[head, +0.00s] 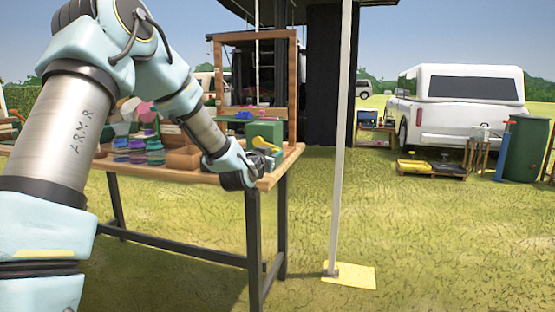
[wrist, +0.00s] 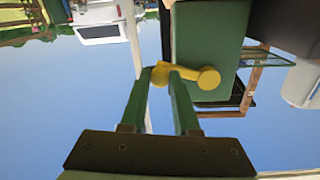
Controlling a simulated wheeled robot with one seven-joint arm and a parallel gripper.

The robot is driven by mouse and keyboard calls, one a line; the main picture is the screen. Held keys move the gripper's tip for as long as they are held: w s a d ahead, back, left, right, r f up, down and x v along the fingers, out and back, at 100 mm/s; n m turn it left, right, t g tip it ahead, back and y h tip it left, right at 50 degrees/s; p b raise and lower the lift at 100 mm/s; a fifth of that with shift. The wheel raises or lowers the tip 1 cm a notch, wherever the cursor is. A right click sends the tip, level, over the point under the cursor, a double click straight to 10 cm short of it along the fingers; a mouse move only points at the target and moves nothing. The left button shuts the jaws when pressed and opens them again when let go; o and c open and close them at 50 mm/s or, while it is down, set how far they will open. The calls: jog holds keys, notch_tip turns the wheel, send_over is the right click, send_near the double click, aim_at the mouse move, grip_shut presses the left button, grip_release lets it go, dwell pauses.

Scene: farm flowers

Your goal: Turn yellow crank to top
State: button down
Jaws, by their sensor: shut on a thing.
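The yellow crank (wrist: 208,78) is mounted on the side of a green box (wrist: 207,45) in the wrist view, which looks upside down. Its arm runs sideways from a round knob to the part between my fingers. My gripper (wrist: 160,76) is shut on the crank, with one green finger on each side of it. In the head view the yellow crank (head: 262,142) shows just above my gripper (head: 264,158), at the front right end of the wooden table. The green box (head: 268,130) stands behind it, partly hidden by my gripper.
The wooden table (head: 283,170) holds several bottles (head: 154,152), flowers and a wooden frame (head: 292,85). A pale pole (head: 341,140) stands on a yellow base right of the table. Open grass lies beyond, with a white vehicle (head: 460,115) at the back right.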

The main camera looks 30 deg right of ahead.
aim_at(266, 178)
jog(key=f+m+b, duration=0.2)
jog(key=m+b, duration=0.1)
jog(key=shift+w+a+f, duration=0.1)
jog(key=shift+w+a, duration=0.1)
jog(key=shift+w, duration=0.05)
jog(key=m+b, duration=0.1)
jog(key=w+a+f+m+b, duration=0.1)
jog(key=b, duration=0.1)
jog(key=f+m+b, duration=0.1)
jog(key=m+b, duration=0.1)
jog(key=shift+w+a+f, duration=0.1)
jog(key=shift+w+a, duration=0.05)
jog(key=shift+a, duration=0.1)
jog(key=w+a+m+b, duration=0.1)
jog(key=m+b, duration=0.1)
jog(key=a+f+m+b, duration=0.1)
jog(key=m+b, duration=0.1)
jog(key=shift+w+y, duration=0.4)
jog(key=m+b, duration=0.1)
jog(key=w+a+m+b, duration=0.1)
jog(key=m+b, duration=0.1)
jog(key=shift+w+a+f, duration=0.1)
jog(key=shift+w+a, duration=0.05)
jog(key=shift+a, duration=0.05)
jog(key=shift+w+a+r+m+b, duration=0.2)
jog(key=shift+w+a+m+b, duration=0.3)
jog(key=shift+m, duration=0.3)
jog(key=shift+s, duration=0.1)
